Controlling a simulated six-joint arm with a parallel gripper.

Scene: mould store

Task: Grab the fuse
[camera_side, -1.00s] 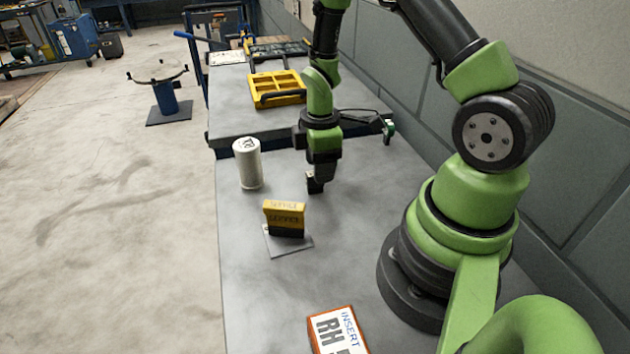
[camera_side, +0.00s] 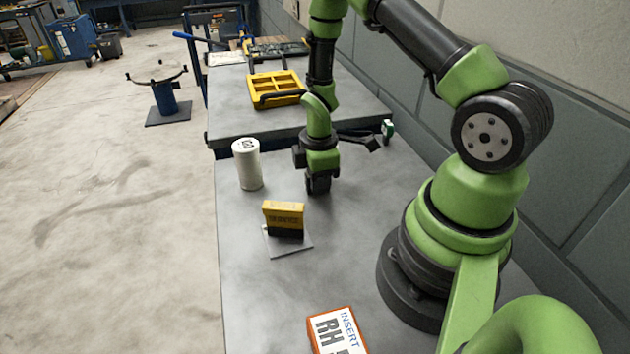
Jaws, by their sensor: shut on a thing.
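My gripper (camera_side: 318,188) points down just above the grey bench, right of a white cylinder and behind a yellow and black block. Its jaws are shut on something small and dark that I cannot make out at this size. The white cylinder (camera_side: 247,166) stands upright with dark print near its top, apart from my gripper. I cannot tell for sure which thing is the fuse.
The yellow and black block (camera_side: 284,217) stands on a small grey plate (camera_side: 290,247). An orange-edged box (camera_side: 338,333) lies at the front. A yellow tray (camera_side: 276,90) sits on the raised surface behind. The bench's left front is clear.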

